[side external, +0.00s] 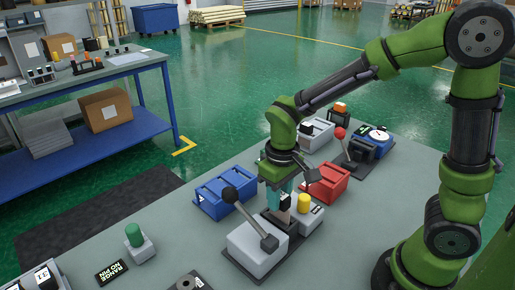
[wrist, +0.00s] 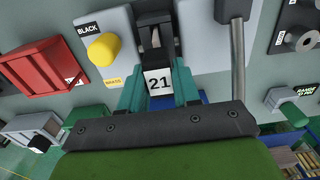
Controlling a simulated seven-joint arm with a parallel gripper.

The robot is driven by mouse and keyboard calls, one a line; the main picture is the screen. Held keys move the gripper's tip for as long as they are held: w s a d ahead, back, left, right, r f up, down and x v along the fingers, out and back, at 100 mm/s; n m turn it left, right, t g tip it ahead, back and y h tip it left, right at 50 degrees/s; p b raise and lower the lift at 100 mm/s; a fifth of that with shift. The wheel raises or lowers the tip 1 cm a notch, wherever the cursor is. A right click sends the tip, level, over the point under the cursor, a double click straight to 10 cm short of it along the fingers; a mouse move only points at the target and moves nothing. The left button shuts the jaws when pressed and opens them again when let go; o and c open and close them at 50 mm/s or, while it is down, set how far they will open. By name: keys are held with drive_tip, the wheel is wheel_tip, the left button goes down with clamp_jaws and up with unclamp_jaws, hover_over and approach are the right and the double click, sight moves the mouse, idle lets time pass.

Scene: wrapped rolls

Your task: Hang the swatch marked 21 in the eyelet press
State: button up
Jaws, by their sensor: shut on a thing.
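The swatch marked 21 (wrist: 159,82) is white with black digits and sits between the teal fingers of my gripper (wrist: 159,88) in the wrist view. My gripper (side external: 283,203) is shut on it, over the eyelet press (side external: 258,247) in the side view. The press has a pale grey body and a black-knobbed lever; its body also shows in the wrist view (wrist: 205,35). The swatch's top edge lies close to the dark jaw part (wrist: 155,30) of the press; whether they touch I cannot tell. In the side view the fingers mostly hide the swatch.
A yellow button (wrist: 103,49) stands beside the press, between labels BLACK and BRASS. A red tray (side external: 326,184) and a blue tray (side external: 224,197) flank it. A red-knobbed lever device (side external: 358,150) is behind. A green-button box (side external: 140,243) stands front left, with bare bench between.

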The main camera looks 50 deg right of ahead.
drive_tip(key=shift+f, duration=1.8)
drive_tip(key=o, duration=1.1)
drive_tip(key=shift+a, duration=0.1)
drive_tip(key=shift+a, duration=0.1)
drive_tip(key=shift+r, duration=0.1)
wheel_tip(320, 180, up, 17)
drive_tip(key=shift+d, duration=0.3)
